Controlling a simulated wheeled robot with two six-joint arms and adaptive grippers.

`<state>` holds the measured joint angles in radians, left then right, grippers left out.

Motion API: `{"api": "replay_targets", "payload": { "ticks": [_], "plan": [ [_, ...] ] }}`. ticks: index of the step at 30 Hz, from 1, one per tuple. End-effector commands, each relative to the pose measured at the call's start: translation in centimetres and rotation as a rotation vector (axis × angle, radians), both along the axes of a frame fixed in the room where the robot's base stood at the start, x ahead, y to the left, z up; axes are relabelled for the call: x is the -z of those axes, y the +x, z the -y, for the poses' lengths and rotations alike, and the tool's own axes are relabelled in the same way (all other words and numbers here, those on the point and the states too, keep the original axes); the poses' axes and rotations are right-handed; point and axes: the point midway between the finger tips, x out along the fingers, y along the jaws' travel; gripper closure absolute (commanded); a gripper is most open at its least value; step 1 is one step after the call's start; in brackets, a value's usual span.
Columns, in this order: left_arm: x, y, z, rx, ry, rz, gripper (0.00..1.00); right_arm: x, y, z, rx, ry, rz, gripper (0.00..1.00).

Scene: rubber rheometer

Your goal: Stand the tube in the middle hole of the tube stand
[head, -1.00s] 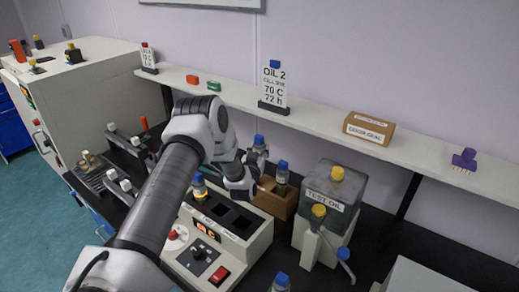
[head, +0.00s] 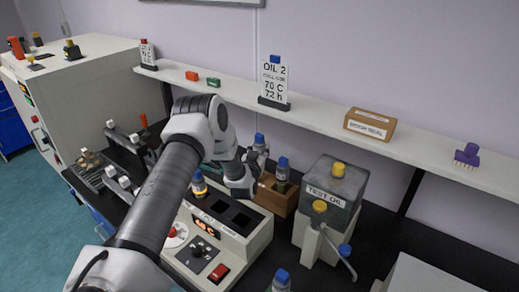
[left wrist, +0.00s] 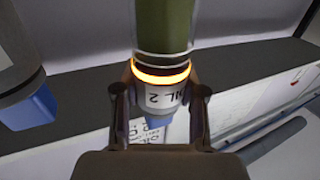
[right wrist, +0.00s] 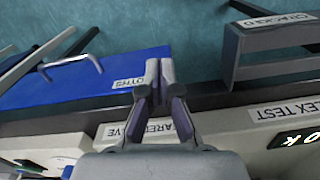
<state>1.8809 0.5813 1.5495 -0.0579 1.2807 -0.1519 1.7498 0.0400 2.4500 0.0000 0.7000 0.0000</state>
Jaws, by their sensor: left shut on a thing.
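My left gripper (left wrist: 160,110) is shut on a tube with green content (left wrist: 165,25), a glowing orange ring, an "OIL 2" label and a blue cap. In the head view the held tube's blue cap (head: 259,138) shows above my left gripper (head: 254,165). The gripper is beside and over the near left part of the brown tube stand (head: 272,199). The stand's holes and the tube's lower end are hidden, so I cannot tell whether the tube is in a hole. Another blue-capped tube (head: 282,171) stands at the stand. My right gripper (right wrist: 158,75) is shut and empty.
A heater block (head: 215,247) with dark square wells and one tube (head: 199,184) lies in front and left of the stand. A test oil tank (head: 335,188) with a tap stands close right. A shelf (head: 320,108) with an OIL 2 card (head: 274,82) runs behind.

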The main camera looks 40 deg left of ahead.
Motion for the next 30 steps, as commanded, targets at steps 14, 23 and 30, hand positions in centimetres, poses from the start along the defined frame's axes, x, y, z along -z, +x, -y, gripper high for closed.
{"api": "replay_targets", "payload": {
  "ticks": [14, 23, 30],
  "plan": [
    [2.4, 0.0, 0.0, 0.0, 0.0, 0.001, 1.0, 2.1, 0.0, 0.0, 0.0, 0.0, 0.0, 1.0],
    [3.9, 0.0, 0.0, 0.0, 0.0, 0.001, 1.0, 3.4, 0.0, 0.0, 0.0, 0.0, 0.0, 1.0],
    [5.1, 0.0, 0.0, 0.0, 0.0, 0.001, 1.0, 4.5, 0.0, 0.0, 0.0, 0.0, 0.0, 1.0]
  ]
}}
